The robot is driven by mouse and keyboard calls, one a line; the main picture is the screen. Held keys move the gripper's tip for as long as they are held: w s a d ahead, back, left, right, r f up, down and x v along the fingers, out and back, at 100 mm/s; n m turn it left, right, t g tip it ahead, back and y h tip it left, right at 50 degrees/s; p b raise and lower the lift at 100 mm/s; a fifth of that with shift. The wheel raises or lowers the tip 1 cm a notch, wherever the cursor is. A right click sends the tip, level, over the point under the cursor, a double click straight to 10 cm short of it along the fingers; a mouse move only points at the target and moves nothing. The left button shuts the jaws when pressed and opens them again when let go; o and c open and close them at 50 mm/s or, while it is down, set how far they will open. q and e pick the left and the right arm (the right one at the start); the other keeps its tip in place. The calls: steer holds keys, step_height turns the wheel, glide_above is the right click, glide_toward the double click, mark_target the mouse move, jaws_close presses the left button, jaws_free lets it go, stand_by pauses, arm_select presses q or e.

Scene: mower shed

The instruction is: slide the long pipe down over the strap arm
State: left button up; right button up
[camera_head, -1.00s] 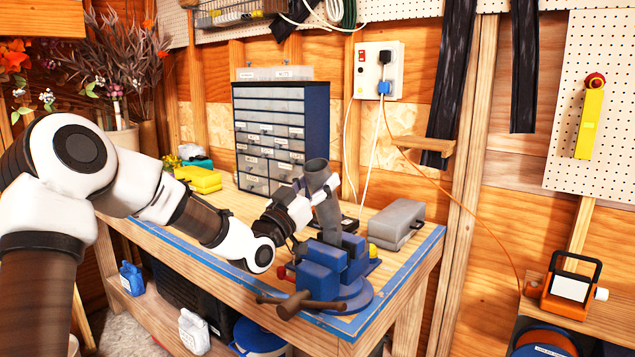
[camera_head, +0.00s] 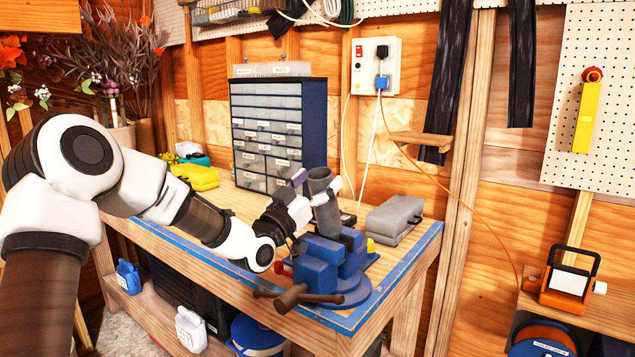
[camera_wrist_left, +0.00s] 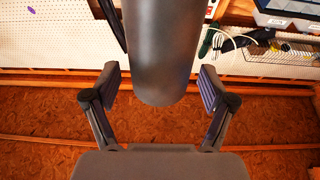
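The long grey pipe (camera_head: 327,212) stands nearly upright, slightly tilted, with its lower part at the jaws of the blue vise (camera_head: 317,272) on the bench. Its open top end faces up. I cannot make out the strap arm; the pipe and vise may hide it. My left gripper (camera_head: 315,190) is at the pipe's upper part, reaching in from the left. In the left wrist view the pipe (camera_wrist_left: 164,50) lies between the spread fingers of the gripper (camera_wrist_left: 162,90), with a gap on each side. My right gripper is not in view.
A grey case (camera_head: 394,220) lies right of the vise. A drawer cabinet (camera_head: 272,125) stands behind the pipe. The vise handle (camera_head: 296,297) sticks out at the bench's blue front edge. Yellow cases (camera_head: 196,177) lie at the back left. The bench's left part is fairly clear.

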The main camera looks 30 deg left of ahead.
arm_select(q)
steer(key=d+v, duration=0.1)
steer(key=v, duration=1.1)
steer(key=shift+a, duration=0.45)
